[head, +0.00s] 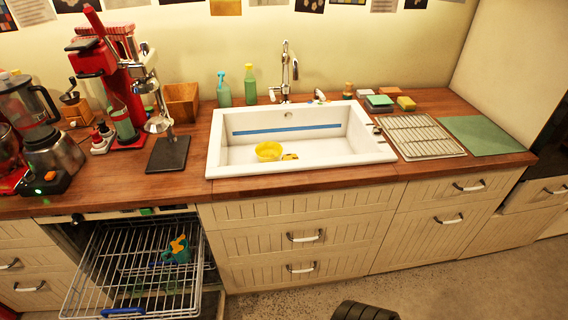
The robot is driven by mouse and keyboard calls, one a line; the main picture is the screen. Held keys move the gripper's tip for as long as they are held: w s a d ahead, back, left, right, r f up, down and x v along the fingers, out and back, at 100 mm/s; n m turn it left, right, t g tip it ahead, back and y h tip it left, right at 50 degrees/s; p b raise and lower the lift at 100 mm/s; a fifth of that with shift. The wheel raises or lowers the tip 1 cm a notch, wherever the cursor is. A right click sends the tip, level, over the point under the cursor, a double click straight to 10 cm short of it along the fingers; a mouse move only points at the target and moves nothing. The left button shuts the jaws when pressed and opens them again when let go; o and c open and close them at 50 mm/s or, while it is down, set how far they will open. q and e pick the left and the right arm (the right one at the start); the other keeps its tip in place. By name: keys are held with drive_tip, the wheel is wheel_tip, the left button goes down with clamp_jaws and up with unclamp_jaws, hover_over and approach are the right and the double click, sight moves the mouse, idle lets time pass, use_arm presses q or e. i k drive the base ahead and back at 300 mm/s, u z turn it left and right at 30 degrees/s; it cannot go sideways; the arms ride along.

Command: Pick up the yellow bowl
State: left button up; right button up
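The yellow bowl (268,151) is inside the white sink (216,160), on its floor toward the left front. It looks upright. A small yellow and dark item (290,156) lies close to its right side; I cannot tell whether they touch.
A faucet (286,72) and bottles (224,92) stand behind the sink. A wire rack (420,136) and sponges (406,103) are at its right. A black board (168,154) and red juicer (112,75) are at its left. A dishwasher rack (130,270) is pulled out at lower left.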

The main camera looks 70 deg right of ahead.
sight(265, 151)
drive_tip(key=z, duration=1.7)
